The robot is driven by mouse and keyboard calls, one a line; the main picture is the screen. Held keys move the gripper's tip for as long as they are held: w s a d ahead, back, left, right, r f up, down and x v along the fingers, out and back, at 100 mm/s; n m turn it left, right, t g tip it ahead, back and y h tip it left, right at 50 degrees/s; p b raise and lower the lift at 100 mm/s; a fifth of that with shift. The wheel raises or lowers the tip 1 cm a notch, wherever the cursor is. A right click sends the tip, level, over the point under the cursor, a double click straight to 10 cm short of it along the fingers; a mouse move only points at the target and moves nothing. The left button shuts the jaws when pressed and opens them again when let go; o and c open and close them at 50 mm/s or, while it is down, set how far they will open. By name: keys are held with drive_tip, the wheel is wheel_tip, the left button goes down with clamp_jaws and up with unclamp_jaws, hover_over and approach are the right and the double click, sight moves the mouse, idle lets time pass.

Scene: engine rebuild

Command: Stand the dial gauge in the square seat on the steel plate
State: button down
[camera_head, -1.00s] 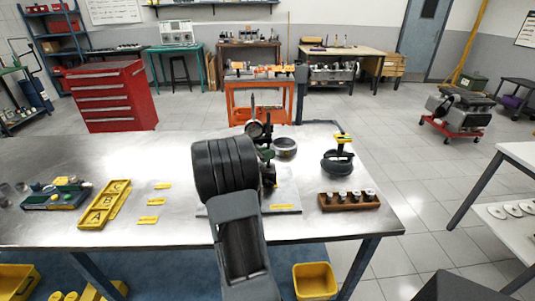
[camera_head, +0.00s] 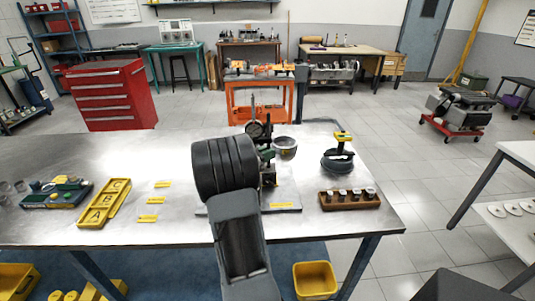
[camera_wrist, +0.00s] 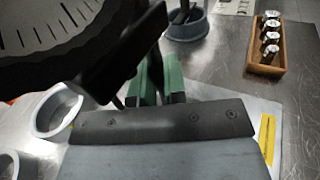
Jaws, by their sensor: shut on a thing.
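The dial gauge (camera_head: 256,130) is held upright beyond my dark wrist, over the back of the workbench, with its thin stem pointing up. In the wrist view its black body and white graduated face (camera_wrist: 45,25) fill the upper left, close to the camera. My gripper (camera_head: 266,148) is shut on the gauge; my wrist hides much of the grip. The steel plate (camera_head: 287,207) lies below and partly behind my wrist, and its pale surface shows at the right in the wrist view (camera_wrist: 262,105). I cannot make out the square seat.
A metal ring (camera_head: 285,148) stands behind the plate. A dark round tool with a yellow top (camera_head: 338,160) and a wooden block with several metal pieces (camera_head: 349,200) are to the right. Yellow trays (camera_head: 105,203) and labels lie left. Bare bench shows between.

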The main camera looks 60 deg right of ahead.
drive_tip(key=shift+r, duration=0.1)
drive_tip(key=c, duration=1.1)
unclamp_jaws()
drive_tip(key=shift+f, duration=0.25)
drive_tip(key=b+v, duration=0.1)
drive_tip(key=v, duration=1.3)
drive_tip(key=shift+r, duration=0.2)
drive_tip(key=shift+s, duration=0.1)
drive_tip(key=s+a+m+t+y+p, duration=0.1)
drive_tip(key=s+a+m+t+y, duration=0.2)
drive_tip(key=a, duration=1.2)
drive_tip(key=s+a+m+t+y+p, duration=0.2)
drive_tip(key=s+a+m+t+y, duration=0.2)
drive_tip(key=a+m+t+y, duration=0.4)
drive_tip(key=a+m+y, duration=0.1)
drive_tip(key=a+y, duration=0.4)
drive_tip(key=a, duration=0.3)
drive_tip(key=shift+a+f+m+t, duration=0.15)
drive_tip(key=shift+a+m+t, duration=0.15)
drive_tip(key=shift+t, duration=0.1)
